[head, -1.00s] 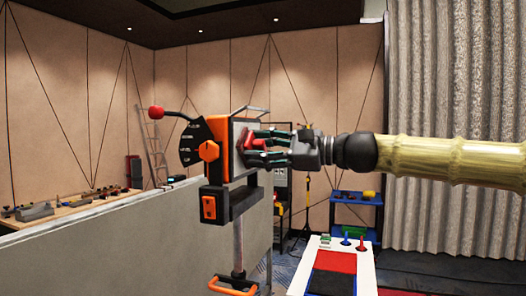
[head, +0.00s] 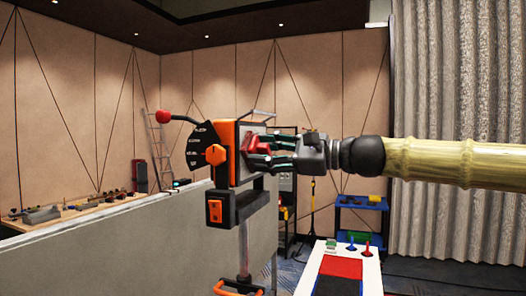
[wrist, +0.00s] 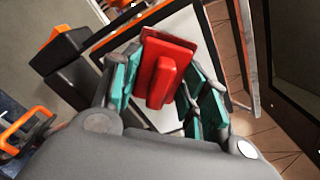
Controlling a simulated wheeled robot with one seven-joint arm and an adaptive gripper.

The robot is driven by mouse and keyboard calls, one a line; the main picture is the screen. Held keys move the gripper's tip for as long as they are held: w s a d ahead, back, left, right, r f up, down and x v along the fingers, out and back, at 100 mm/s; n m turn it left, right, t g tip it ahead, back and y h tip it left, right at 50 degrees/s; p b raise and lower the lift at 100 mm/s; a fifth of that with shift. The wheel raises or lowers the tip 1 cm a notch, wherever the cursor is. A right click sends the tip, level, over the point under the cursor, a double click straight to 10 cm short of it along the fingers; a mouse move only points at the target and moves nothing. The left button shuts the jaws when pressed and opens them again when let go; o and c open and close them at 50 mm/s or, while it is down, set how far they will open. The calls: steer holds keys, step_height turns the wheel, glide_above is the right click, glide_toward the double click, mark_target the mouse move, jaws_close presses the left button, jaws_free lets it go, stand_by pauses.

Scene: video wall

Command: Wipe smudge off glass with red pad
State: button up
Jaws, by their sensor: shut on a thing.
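My gripper (head: 262,152) is shut on the red pad (head: 256,142), which it holds in front of the pale panel face (head: 245,138) of an upright orange and black device (head: 216,155). In the wrist view, the red pad (wrist: 162,75) sits between my gripper's teal fingers (wrist: 160,85), with its raised grip toward me. The pale panel (wrist: 190,32) in its dark frame lies right behind it. Whether the pad touches the panel is not clear. No smudge can be made out; the pad and fingers hide part of the face.
A grey partition (head: 130,245) stands at the left. A white stand (head: 340,270) with red and dark areas is below my arm. A blue shelf (head: 362,215) and a workbench (head: 75,210) stand farther back.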

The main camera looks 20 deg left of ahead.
steer(key=w+p, duration=0.4)
steer(key=w, duration=0.5)
steer(key=shift+w+d, duration=0.15)
steer(key=shift+w, duration=0.05)
stand_by(0.8)
steer(key=shift+s, duration=0.1)
steer(key=shift+s+f+b, duration=0.1)
steer(key=shift+s+b, duration=1.15)
steer(key=shift+s, duration=1.4)
steer(key=shift+s+a+b, duration=0.2)
steer(key=shift+s+b, duration=1.1)
steer(key=shift+s, duration=1.75)
steer(key=shift+d, duration=0.15)
steer(key=shift+w+d, duration=0.1)
steer(key=shift+d, duration=0.35)
steer(key=shift+d+p, duration=0.35)
steer(key=shift+d, duration=2.1)
